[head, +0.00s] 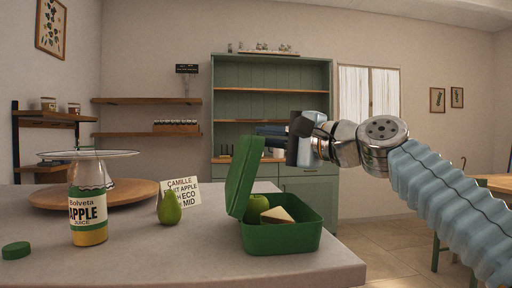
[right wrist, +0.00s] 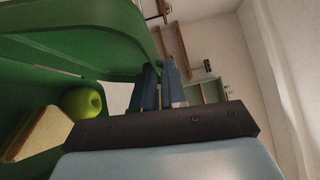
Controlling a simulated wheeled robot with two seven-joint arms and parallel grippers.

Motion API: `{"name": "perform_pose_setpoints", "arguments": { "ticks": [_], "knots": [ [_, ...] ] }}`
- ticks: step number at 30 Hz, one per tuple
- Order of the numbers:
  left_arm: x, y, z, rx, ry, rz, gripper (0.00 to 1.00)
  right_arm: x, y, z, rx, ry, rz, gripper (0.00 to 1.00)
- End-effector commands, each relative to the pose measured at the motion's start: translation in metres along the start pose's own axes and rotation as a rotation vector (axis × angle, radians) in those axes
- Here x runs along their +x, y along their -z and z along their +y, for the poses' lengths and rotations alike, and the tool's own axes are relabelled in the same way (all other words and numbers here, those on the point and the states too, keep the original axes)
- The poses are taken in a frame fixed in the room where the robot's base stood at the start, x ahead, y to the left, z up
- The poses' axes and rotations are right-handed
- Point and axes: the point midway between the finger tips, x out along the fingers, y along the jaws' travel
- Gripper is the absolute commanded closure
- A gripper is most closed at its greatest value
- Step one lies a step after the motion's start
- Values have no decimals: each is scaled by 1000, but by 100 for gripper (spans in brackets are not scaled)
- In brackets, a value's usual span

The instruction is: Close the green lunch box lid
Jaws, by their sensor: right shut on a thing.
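The green lunch box (head: 282,238) stands on the counter near its right front corner. Its lid (head: 241,178) stands up steeply on the box's left side, so the box is open. A green apple (head: 257,204) and a sandwich wedge (head: 278,214) lie inside; the apple (right wrist: 82,103) and sandwich (right wrist: 38,134) also show in the right wrist view. My right gripper (head: 268,131) is at the lid's upper edge, shut on the lid; its blue fingers (right wrist: 160,86) show in the right wrist view beside the green lid (right wrist: 90,30). The exact contact is partly hidden. My left gripper is not in view.
A juice bottle (head: 88,214), a green cap (head: 16,250), a pear (head: 169,208) and a sign card (head: 184,190) stand left of the box. Behind them are a wooden board (head: 50,197) and a glass stand (head: 112,154). The counter (head: 190,255) is clear in front.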

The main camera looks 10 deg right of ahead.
Motion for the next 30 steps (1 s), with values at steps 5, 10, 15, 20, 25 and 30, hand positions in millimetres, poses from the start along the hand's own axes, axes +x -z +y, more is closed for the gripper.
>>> {"name": "perform_pose_setpoints", "arguments": {
  "ticks": [5,10,15,20,25,30],
  "knots": [
    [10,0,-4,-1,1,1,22,-4,6,8,34,28,-1,100],
    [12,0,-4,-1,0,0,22,-6,7,7,47,40,-1,100],
    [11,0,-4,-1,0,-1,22,-5,7,6,48,41,-2,100],
    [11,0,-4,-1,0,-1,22,-5,7,7,48,40,-2,100],
    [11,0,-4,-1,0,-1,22,-6,7,6,48,42,-2,63],
    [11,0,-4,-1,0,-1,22,-6,7,5,48,44,-1,63]
  ]
}}
